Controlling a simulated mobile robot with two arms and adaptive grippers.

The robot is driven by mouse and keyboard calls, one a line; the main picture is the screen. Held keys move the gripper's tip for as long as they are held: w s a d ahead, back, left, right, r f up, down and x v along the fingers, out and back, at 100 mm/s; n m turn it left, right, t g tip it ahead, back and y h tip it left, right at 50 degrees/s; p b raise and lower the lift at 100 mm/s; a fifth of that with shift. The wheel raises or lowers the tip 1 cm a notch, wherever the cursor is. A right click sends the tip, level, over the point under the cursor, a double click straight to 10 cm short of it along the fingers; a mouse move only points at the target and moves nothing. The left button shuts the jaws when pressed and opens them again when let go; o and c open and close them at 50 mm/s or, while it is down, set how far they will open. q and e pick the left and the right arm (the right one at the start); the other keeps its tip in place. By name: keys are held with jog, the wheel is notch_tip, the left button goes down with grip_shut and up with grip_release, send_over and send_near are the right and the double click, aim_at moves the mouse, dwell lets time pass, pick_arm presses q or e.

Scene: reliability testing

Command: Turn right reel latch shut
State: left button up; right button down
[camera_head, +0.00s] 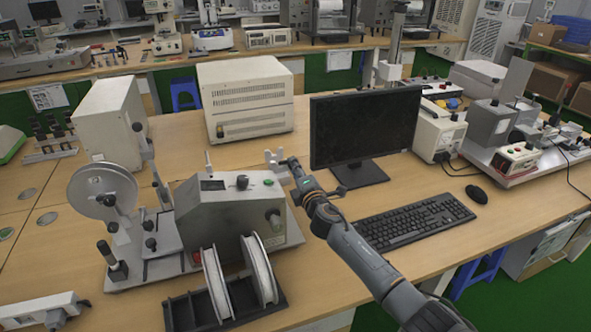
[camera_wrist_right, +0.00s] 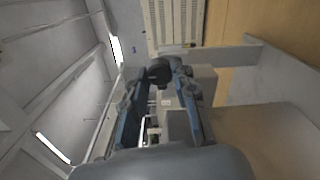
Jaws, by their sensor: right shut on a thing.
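My right gripper (camera_head: 292,167) reaches in from the lower right to the right end of the grey winding machine (camera_head: 222,208). Its fingertips are at a pale upright latch part (camera_head: 276,166) beside the machine. In the right wrist view, the two fingers (camera_wrist_right: 160,70) are shut on a dark rounded end of the right reel latch (camera_wrist_right: 159,73). The fingers hide part of it, and its exact angle is hard to tell. A large pale reel (camera_head: 101,196) is mounted upright on the machine's left side. My left gripper is out of view.
Two white reels (camera_head: 262,270) stand in a black rack (camera_head: 183,311) in front of the machine. A monitor (camera_head: 363,125), keyboard (camera_head: 415,219) and mouse (camera_head: 476,194) are to the right of my gripper. A beige box (camera_head: 246,97) stands behind. Bare wood lies front right.

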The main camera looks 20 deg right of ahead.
jog(key=c, duration=1.1)
grip_release()
jog(key=shift+o, duration=0.2)
jog(key=s, duration=1.2)
jog(key=shift+d, duration=0.2)
